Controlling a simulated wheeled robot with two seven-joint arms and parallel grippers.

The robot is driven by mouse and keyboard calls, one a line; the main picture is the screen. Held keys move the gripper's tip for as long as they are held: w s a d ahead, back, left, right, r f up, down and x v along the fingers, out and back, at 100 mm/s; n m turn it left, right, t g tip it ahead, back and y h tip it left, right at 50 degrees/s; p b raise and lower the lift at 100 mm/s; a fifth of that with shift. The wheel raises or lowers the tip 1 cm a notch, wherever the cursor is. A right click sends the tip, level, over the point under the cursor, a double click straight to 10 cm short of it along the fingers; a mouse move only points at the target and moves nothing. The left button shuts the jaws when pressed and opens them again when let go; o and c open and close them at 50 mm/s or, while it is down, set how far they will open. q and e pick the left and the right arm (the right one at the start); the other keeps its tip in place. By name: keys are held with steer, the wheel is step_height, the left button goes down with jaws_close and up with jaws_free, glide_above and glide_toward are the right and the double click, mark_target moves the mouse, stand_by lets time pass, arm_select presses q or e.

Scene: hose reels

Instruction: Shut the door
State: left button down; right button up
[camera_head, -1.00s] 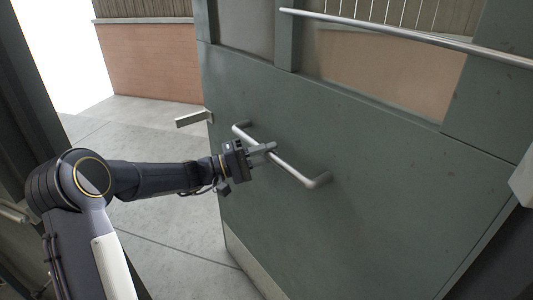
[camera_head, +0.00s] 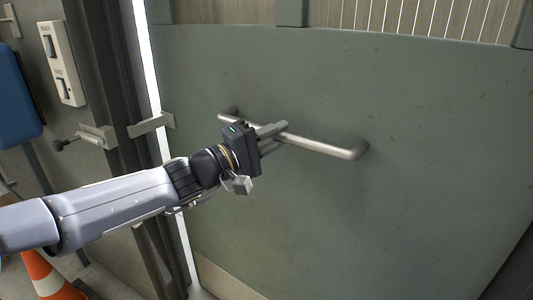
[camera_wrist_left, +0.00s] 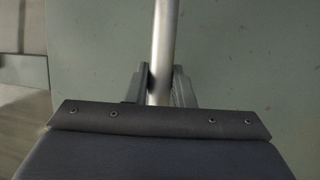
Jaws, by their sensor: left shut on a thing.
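The grey-green door (camera_head: 420,190) fills most of the head view, with a narrow bright gap along its left edge beside the dark frame (camera_head: 105,100). A horizontal metal bar handle (camera_head: 325,146) is fixed across the door. My left gripper (camera_head: 272,131) is shut on the handle near its left part. In the left wrist view the handle bar (camera_wrist_left: 163,50) runs between the two fingers of my left gripper (camera_wrist_left: 160,85). A flat latch bar (camera_head: 152,124) sticks out from the door's left edge and reaches towards the frame. My right gripper is not in view.
A white switch box (camera_head: 62,62) and a metal latch fitting (camera_head: 97,137) are on the left wall. A blue object (camera_head: 15,100) hangs at the far left. An orange and white traffic cone (camera_head: 47,278) stands at the lower left, below my arm.

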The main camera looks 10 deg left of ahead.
arm_select(q)
steer(key=shift+n+t+y, duration=0.5)
steer(key=shift+t, duration=0.2)
steer(key=s+b, duration=0.1)
steer(key=s, duration=0.1)
steer(key=s+b, duration=0.2)
steer(key=shift+a+f, duration=0.15)
steer(key=shift+a, duration=0.25)
steer(key=shift+s+r+y+b, duration=0.2)
steer(key=shift+s+y+b, duration=0.15)
steer(key=shift+s, duration=0.15)
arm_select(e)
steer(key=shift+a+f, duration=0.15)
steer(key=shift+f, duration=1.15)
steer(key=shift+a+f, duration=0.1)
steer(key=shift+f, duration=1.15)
arm_select(q)
steer(key=c, duration=1.3)
jaws_free()
steer(key=shift+s, duration=0.1)
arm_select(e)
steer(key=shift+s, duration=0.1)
arm_select(q)
steer(key=shift+o, duration=0.2)
steer(key=shift+a, duration=0.1)
steer(key=v, duration=0.7)
steer(key=shift+s+a+f, duration=0.2)
steer(key=shift+s, duration=0.1)
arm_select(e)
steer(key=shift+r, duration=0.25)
